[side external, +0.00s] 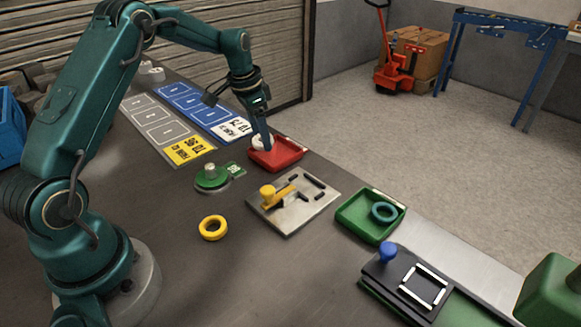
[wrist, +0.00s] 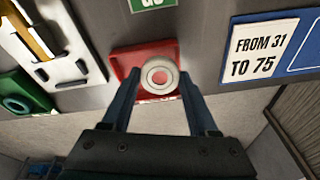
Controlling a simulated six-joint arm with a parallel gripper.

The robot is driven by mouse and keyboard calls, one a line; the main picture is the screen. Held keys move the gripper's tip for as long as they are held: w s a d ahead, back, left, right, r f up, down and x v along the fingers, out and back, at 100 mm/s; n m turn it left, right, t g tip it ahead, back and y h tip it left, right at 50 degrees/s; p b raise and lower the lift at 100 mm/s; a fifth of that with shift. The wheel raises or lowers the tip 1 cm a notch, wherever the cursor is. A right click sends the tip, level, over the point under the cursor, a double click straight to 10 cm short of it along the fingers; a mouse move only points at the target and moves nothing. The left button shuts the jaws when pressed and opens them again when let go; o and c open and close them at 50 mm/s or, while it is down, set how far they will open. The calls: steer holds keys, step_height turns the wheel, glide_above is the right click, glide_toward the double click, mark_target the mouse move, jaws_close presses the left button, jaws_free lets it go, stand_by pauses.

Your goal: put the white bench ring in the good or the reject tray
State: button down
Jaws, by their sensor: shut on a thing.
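The white ring (wrist: 148,78) sits between the two fingers of my gripper (wrist: 157,88), which is shut on it. In the wrist view the ring appears over the red tray (wrist: 122,62). In the side view my gripper (side external: 262,139) points down at the red tray (side external: 290,158), with the white ring (side external: 257,143) at its fingertips. I cannot tell whether the ring touches the tray floor. The green tray (side external: 357,225) stands further right and holds a teal ring (side external: 375,211).
A metal plate with a yellow handle (side external: 268,192) lies between the trays. A green round gauge (side external: 211,178) and a yellow ring (side external: 213,238) are nearer my base. A blue marked mat (side external: 190,100) and a grey mat (side external: 150,117) lie behind. A black fixture (side external: 385,272) is at front right.

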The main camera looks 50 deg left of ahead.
steer(key=shift+f, duration=0.4)
stand_by(0.3)
steer(key=shift+c, duration=0.4)
jaws_free()
steer(key=shift+r, duration=0.1)
step_height(320, 180, up, 7)
stand_by(0.4)
